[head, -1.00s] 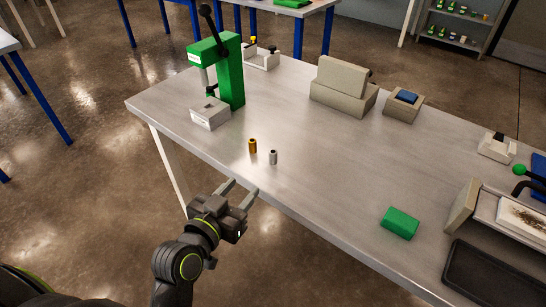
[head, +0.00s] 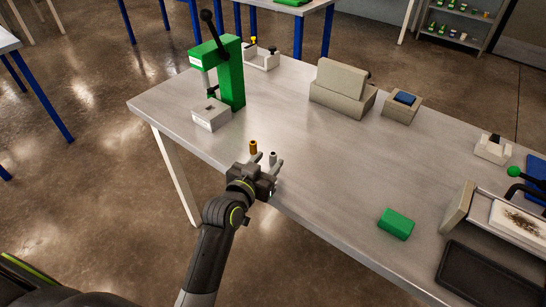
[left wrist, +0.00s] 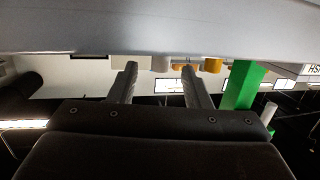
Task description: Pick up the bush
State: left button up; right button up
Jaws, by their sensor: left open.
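Two small upright cylinders stand near the front edge of the grey table. One is a brass-coloured bush (head: 253,147), the other a silver-grey bush (head: 273,158). My left gripper (head: 267,162) is open and low at the table's front edge, with its fingers pointing at them. In the left wrist view, which is upside down, the silver-grey bush (left wrist: 160,64) shows between the fingertips of the left gripper (left wrist: 159,69). An orange cylinder (left wrist: 212,65) shows outside the fingers, to the right. I cannot tell how far the grey bush is from the tips. My right gripper is not in view.
A green press (head: 230,75) with a grey base stands at the back left. Beige boxes (head: 340,90) stand at the back. A green block (head: 396,224) and a black tray (head: 487,275) lie on the right. The table's middle is clear.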

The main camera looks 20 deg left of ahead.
aim_at(271, 158)
pick_arm(q)
jog(key=shift+p+x, duration=0.3)
jog(key=shift+x, duration=1.7)
jog(key=shift+f, duration=0.2)
jog(key=shift+c, duration=0.4)
grip_shut()
